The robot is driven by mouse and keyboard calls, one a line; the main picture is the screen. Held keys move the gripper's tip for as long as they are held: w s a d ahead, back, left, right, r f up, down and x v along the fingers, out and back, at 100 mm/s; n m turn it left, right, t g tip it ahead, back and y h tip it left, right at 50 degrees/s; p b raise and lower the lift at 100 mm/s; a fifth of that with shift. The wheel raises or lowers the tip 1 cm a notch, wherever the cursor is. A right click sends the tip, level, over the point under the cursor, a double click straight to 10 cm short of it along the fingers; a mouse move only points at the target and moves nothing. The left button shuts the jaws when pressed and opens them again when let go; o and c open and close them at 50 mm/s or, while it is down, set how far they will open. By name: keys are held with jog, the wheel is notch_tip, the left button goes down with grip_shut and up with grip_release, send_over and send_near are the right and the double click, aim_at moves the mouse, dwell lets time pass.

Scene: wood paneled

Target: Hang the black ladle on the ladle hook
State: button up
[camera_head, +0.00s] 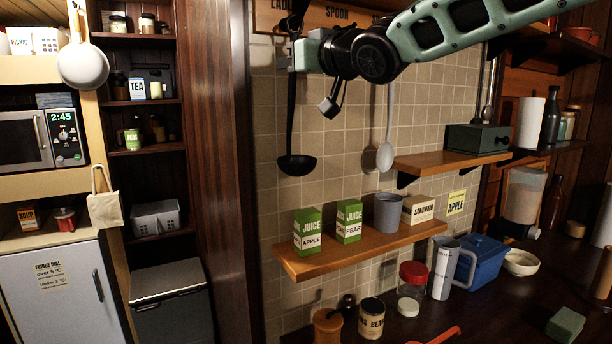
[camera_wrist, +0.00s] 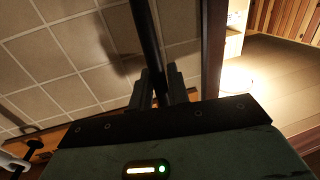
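The black ladle (camera_head: 297,165) hangs upright against the tiled wall in the head view, bowl down. My gripper (camera_head: 293,62) is at the upper part of its handle, just below the label board (camera_head: 330,14), where "LADLE" is partly covered. In the wrist view my gripper's fingers (camera_wrist: 160,88) are closed around the dark ladle handle (camera_wrist: 146,40). The ladle hook is hidden or too dark to make out, so I cannot tell whether the handle's top touches it.
A pale spoon (camera_head: 386,155) hangs to the right under "SPOON". Below, a wooden shelf (camera_head: 300,267) holds juice boxes (camera_head: 308,232), a grey cup (camera_head: 388,213) and a sandwich box (camera_head: 418,209). A dark wood post (camera_head: 215,150) stands left.

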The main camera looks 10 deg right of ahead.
jog(key=o, duration=0.4)
jog(key=shift+s+d, duration=0.1)
